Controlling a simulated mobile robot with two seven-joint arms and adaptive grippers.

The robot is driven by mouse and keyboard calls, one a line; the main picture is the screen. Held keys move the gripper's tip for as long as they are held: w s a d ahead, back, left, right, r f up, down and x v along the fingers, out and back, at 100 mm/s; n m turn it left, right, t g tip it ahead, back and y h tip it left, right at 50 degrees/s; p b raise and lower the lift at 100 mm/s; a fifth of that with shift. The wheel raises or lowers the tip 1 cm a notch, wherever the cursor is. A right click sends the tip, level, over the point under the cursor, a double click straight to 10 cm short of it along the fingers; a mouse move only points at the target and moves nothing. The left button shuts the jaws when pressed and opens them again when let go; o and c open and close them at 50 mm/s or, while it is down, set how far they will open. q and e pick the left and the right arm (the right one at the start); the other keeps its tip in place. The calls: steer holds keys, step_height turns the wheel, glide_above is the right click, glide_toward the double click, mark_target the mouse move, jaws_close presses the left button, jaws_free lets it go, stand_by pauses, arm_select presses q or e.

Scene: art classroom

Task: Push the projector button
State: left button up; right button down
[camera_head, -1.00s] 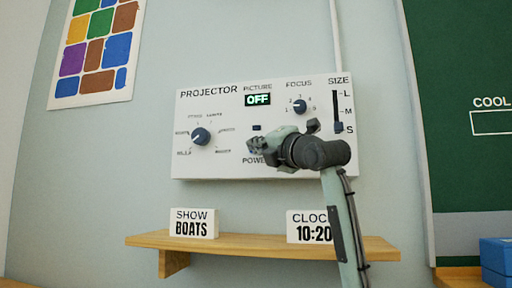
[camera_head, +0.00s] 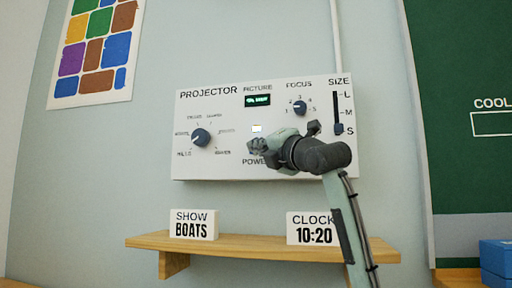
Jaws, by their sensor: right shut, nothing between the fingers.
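The white projector panel (camera_head: 225,165) is on the wall. Its small display (camera_head: 257,100) under PICTURE shows green text too small to read. A small light (camera_head: 256,128) below it is lit white. The POWER label shows partly, and the button by it is hidden behind my right gripper (camera_head: 254,146). That gripper is shut and empty, its tips at the panel just above the POWER label. I cannot tell whether it touches. A picture dial (camera_head: 201,137), a focus knob (camera_head: 300,107) and a size slider (camera_head: 338,129) are also on the panel. My left gripper is out of view.
A wooden shelf (camera_head: 262,246) below the panel holds a SHOW BOATS card (camera_head: 194,224) and a CLOCK 10:20 card (camera_head: 312,228). A green board (camera_head: 465,160) is at the right, with a blue box (camera_head: 496,258) below. A coloured poster (camera_head: 97,50) hangs at upper left.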

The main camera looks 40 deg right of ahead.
steer(key=s+a, duration=0.4)
steer(key=shift+a+p, duration=0.35)
stand_by(0.4)
stand_by(0.9)
